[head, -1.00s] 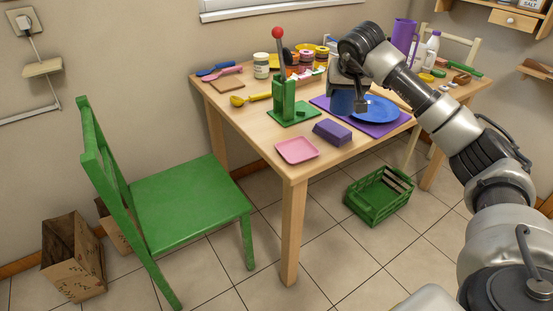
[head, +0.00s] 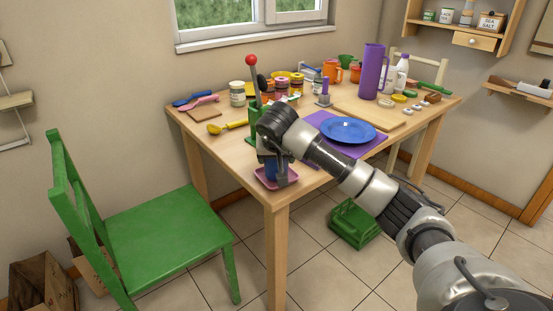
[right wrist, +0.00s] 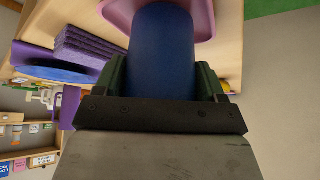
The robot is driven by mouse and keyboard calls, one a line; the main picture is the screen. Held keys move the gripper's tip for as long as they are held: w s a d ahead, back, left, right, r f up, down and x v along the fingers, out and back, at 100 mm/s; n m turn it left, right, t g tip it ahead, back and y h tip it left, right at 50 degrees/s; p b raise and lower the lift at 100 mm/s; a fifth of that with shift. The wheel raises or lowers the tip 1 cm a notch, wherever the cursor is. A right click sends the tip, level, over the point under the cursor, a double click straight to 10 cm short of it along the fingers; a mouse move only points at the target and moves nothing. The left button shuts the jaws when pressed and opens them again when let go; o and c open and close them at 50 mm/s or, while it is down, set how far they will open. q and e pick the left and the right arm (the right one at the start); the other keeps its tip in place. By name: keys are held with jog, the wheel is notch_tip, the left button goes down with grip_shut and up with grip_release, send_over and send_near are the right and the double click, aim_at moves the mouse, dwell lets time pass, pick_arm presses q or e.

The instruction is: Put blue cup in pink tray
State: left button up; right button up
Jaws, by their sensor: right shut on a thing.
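My right gripper (head: 277,172) is shut on the blue cup (head: 270,168), above the pink tray (head: 292,183) near the table's front corner. In the right wrist view the fingers (right wrist: 162,80) sit on both sides of the cup (right wrist: 162,45). The cup's far end lies against the pink tray (right wrist: 118,12) in that picture. I cannot tell whether the cup touches the tray's floor. My left gripper is not in view.
A blue plate (head: 348,130) lies on a purple mat (head: 318,118) to the right. A green stand with a red-knobbed lever (head: 251,62) is behind the gripper. A green chair (head: 165,235) stands at left.

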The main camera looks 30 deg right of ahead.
jog(key=shift+f, duration=0.15)
jog(key=shift+f, duration=0.15)
jog(key=o, duration=0.9)
